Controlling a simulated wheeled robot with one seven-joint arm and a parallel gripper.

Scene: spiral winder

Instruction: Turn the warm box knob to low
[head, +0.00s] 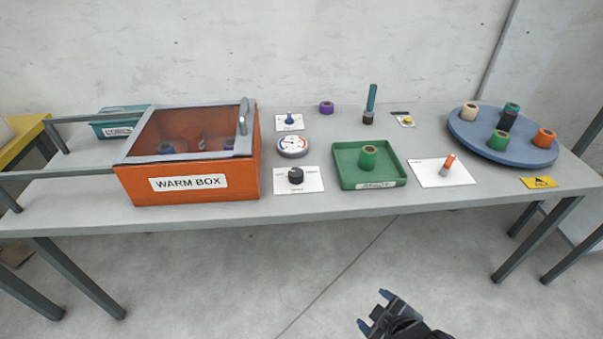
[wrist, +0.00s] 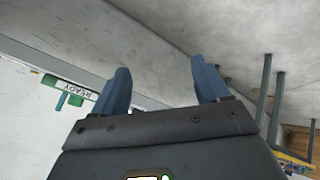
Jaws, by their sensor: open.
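The orange warm box (head: 188,188), labelled WARM BOX, stands on the left part of the table under a clear lid. To its right, a black knob (head: 296,176) sits on a white plate (head: 313,184) with small print I cannot read. A round dial gauge (head: 293,146) is behind it, and a small blue lever (head: 289,118) on another white plate is farther back. My gripper (head: 374,311) is open and empty, low in front of the table and well away from the knob. Its two blue fingers (wrist: 160,84) are apart in the wrist view, which does not show the knob.
A white card (head: 430,180) with an orange-topped peg and a blue turntable (head: 468,142) with several spools are farther right. The floor in front of the table is clear.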

